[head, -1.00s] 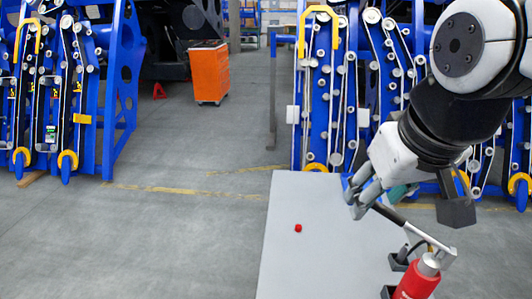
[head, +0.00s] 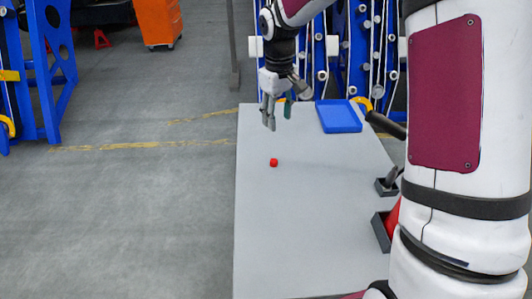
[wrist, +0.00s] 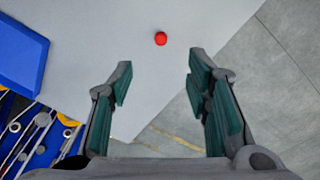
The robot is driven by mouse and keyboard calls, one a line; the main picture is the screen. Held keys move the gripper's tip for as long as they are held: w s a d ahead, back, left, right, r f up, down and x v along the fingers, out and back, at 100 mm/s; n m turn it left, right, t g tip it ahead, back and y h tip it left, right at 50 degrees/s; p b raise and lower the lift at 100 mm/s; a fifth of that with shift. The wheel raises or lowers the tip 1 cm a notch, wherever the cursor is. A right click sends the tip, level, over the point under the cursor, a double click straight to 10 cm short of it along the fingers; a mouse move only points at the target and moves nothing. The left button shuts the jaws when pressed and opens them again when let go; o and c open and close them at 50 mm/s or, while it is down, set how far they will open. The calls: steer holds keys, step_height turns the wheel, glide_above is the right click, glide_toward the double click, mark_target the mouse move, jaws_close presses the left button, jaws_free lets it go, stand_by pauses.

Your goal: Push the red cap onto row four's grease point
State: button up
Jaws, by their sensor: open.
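The red cap (head: 274,162) lies alone on the grey table top, toward its left edge. It also shows in the wrist view (wrist: 161,39), beyond my fingertips and roughly centred between them. My gripper (head: 278,116) is above the far left part of the table, apart from the cap and behind it in the head view. Its fingers (wrist: 161,72) are spread and hold nothing. I cannot pick out row four's grease point in these frames.
A blue tray (head: 339,117) sits at the table's far end. Dark holders and a red tool (head: 393,222) stand at the right edge, partly hidden by my arm. The table's middle (head: 310,220) is clear. Blue chassis racks (head: 350,60) stand behind.

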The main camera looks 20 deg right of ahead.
glide_above(274, 161)
step_height(274, 161, down, 5)
steer(key=f, duration=0.5)
steer(key=f+b, duration=0.1)
steer(key=f, duration=0.1)
steer(key=shift+w+f, duration=0.3)
steer(key=shift+f, duration=0.05)
steer(key=shift+s+f, duration=0.15)
steer(key=shift+f, duration=1.35)
steer(key=shift+s+f, duration=0.1)
steer(key=shift+f, duration=1.4)
steer(key=c, duration=0.9)
steer(key=shift+o, duration=0.2)
